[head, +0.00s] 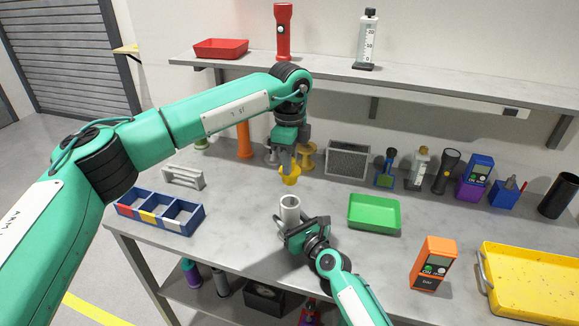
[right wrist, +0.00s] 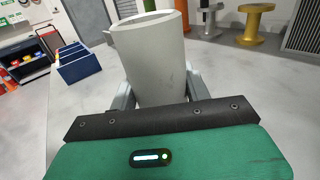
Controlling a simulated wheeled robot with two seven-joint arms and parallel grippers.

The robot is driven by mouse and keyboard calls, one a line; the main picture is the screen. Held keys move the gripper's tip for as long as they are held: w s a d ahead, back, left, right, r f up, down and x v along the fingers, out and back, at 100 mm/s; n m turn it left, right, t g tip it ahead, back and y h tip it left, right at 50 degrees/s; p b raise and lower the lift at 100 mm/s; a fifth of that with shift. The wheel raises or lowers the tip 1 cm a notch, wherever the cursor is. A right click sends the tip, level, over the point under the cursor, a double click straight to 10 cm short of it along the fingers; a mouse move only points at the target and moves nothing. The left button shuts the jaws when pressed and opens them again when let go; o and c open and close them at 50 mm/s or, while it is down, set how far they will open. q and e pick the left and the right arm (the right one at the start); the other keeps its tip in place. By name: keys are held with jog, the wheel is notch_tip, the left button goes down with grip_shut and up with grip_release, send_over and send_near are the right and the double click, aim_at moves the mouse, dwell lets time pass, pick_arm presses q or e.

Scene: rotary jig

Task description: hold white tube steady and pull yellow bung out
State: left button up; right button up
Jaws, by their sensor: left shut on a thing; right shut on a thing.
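The white tube (head: 290,213) stands upright above the grey bench, its open mouth facing up. My right gripper (head: 291,224) is shut on the tube from the front. In the right wrist view the tube (right wrist: 155,65) sits between the two fingers (right wrist: 160,92). The yellow bung (head: 290,178) is in my left gripper (head: 288,161), which points straight down and is shut on it. The bung is above the tube's mouth, apart from it with a small gap. The tube's lower end is hidden by my right gripper.
A green tray (head: 374,214) lies right of the tube, and a blue divided box (head: 160,212) lies to the left. A yellow spool (head: 306,155) and an orange post (head: 243,140) stand behind. An orange meter (head: 433,263) and yellow tray (head: 530,290) are at the right.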

jog(key=o, duration=1.2)
jog(key=shift+c, duration=0.2)
